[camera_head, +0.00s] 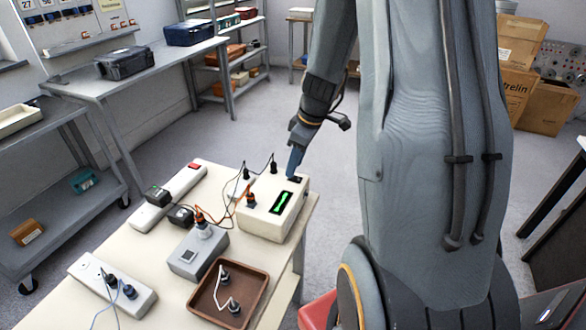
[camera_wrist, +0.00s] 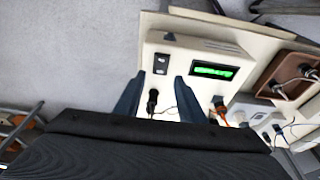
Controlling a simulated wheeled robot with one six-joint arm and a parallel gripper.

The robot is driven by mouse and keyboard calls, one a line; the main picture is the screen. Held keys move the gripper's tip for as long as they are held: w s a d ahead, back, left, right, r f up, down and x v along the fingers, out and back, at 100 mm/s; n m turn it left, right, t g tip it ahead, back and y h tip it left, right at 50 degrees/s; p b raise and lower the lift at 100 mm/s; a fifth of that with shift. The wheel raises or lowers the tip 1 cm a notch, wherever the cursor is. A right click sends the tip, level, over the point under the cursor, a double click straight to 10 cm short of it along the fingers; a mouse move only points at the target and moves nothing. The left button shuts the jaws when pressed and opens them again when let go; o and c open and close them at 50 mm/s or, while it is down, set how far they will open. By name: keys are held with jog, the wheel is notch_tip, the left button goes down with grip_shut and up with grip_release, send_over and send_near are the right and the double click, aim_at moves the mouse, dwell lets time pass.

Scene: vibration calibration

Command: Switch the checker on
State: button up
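The checker is a white box (camera_head: 262,222) at the near table's right end, with a green lit display (camera_head: 282,202) showing a bright trace. It also shows in the wrist view (camera_wrist: 228,55), where its black rocker switch (camera_wrist: 161,63) sits left of the display (camera_wrist: 213,72). The switch's exact tilt is too small to tell. My gripper (camera_head: 294,172) is at the switch end of the checker. In the wrist view its two blue fingers (camera_wrist: 159,76) are apart, with the switch just beyond and between their tips. Nothing is held; I cannot tell if a tip touches.
Black and orange plugs with cables stand on the checker (camera_head: 250,198). A grey box (camera_head: 187,262), a brown tray (camera_head: 205,302) with plugs, and power strips (camera_head: 140,296) crowd the cream table. A grey workbench (camera_head: 150,72) and shelves stand behind. Floor beyond is clear.

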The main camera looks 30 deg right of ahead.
aim_at(299, 179)
jog(key=shift+v, duration=2.7)
jog(key=shift+a, duration=0.1)
jog(key=s+a+m+g+h, duration=0.1)
jog(key=s+a+m, duration=0.6)
jog(key=s+a, duration=0.7)
jog(key=shift+s+a+g+h, duration=0.3)
jog(key=shift+a+g+h, duration=0.1)
jog(key=shift+a, duration=0.3)
jog(key=shift+f, duration=0.1)
